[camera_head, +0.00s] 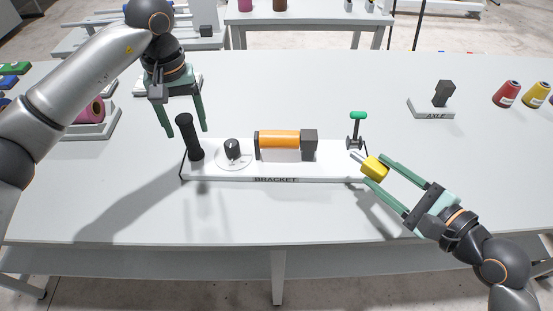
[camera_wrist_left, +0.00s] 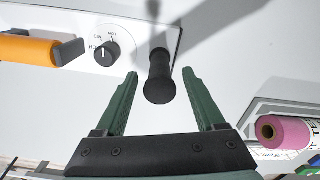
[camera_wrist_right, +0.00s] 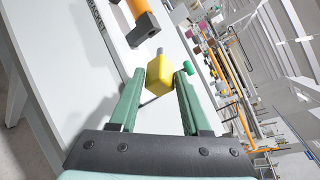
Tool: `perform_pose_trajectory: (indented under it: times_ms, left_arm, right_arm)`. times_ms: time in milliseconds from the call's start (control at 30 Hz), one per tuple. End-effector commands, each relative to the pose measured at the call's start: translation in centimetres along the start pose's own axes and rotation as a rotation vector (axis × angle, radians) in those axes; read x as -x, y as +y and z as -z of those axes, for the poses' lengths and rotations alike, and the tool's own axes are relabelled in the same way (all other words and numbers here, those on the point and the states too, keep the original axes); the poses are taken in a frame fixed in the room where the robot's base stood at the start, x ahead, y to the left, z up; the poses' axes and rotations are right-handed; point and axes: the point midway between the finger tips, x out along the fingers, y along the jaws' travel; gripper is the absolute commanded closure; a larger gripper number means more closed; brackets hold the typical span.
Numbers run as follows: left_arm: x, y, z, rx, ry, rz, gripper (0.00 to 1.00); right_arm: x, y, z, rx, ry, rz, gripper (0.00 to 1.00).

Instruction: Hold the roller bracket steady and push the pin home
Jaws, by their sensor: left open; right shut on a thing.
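The roller bracket (camera_head: 215,170) is a white plate marked BRACKET, carrying an orange roller (camera_head: 280,138) between dark end blocks, a black dial (camera_head: 232,149) and a black upright handle (camera_head: 194,147). My left gripper (camera_head: 187,132) is open at the handle; in the left wrist view the handle (camera_wrist_left: 159,82) shows between the spread fingertips, with gaps both sides. My right gripper (camera_head: 378,169) is shut on the pin's yellow head (camera_head: 375,168). The pin's grey shaft points left toward the roller, over the plate's right end. The yellow head (camera_wrist_right: 159,76) also shows in the right wrist view.
A green-topped clamp (camera_head: 357,125) stands at the plate's right end, close to the pin. An AXLE stand (camera_head: 432,111) and thread cones (camera_head: 507,94) are at the right. A pink spool (camera_head: 92,112) sits in a tray at the left. The front table is clear.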

Motion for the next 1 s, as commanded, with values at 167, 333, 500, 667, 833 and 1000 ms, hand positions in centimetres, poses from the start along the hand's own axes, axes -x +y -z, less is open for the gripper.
perform_pose_trajectory:
  times_ms: [167,333,500,667,833,1000]
  left_arm:
    - [-3.2,0.0,0.0,-0.001,-0.001,-0.001,0.29]
    - [-4.9,0.1,0.0,-0.001,0.000,-0.001,0.29]
    - [-5.7,0.1,0.0,-0.001,0.001,-0.001,0.29]
    - [-5.8,0.1,0.0,-0.001,0.001,-0.001,0.29]
    - [-5.8,0.1,0.0,-0.001,0.001,-0.001,0.29]
    - [-5.8,0.0,0.0,-0.001,0.001,-0.001,0.47]
  right_arm:
    - [-0.5,1.5,1.4,0.000,-0.001,0.001,1.00]
    - [-0.8,2.3,2.1,0.000,-0.001,0.001,1.00]
    - [-0.9,2.6,2.4,0.000,-0.001,0.001,1.00]
    - [-0.9,2.6,2.5,0.000,-0.001,0.001,1.00]
    - [-0.9,2.6,2.4,0.000,0.000,0.001,1.00]
    - [-0.9,2.6,2.4,0.000,0.000,0.001,1.00]
